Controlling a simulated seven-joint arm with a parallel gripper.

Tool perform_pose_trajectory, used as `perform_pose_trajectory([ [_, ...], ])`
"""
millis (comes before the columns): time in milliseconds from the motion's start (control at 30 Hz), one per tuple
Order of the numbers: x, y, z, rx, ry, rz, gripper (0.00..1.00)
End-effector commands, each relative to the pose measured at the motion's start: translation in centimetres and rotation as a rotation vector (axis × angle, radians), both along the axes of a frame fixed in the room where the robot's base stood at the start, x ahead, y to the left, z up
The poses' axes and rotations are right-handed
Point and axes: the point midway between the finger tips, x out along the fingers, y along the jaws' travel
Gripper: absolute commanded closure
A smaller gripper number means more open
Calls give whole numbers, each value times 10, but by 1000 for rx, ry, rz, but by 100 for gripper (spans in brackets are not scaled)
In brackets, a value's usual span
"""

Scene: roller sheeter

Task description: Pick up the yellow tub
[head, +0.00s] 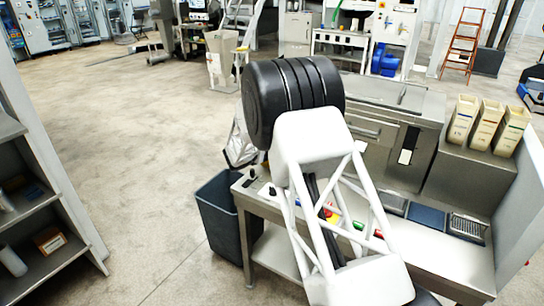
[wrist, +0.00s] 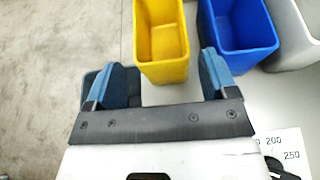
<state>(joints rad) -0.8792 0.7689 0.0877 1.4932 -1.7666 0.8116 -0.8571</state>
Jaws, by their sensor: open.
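The yellow tub (wrist: 162,68) is in the wrist view, top centre, open at the top and apparently empty. My gripper (wrist: 162,66) is open, with one blue finger on each side of the tub's near end. A small gap shows between the tub and each finger, so I see no contact. The tub's far end is cut off by the frame's top edge. In the head view my white arm fills the middle, and I cannot make out the gripper or the yellow tub there.
A blue tub (wrist: 240,48) stands close right of the yellow one, with a pale grey tub (wrist: 292,35) beyond it. Cream bins (head: 488,125) stand on the steel machine at right. A dark bin (head: 222,215) stands on the floor.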

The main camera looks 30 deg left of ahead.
Motion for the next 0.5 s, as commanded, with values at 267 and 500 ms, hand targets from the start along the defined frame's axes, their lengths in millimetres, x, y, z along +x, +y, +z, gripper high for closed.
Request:
perform_pose_trajectory([
  [267,11,0,-4,1,-1,0,21],
  [500,11,0,-4,0,-1,0,21],
])
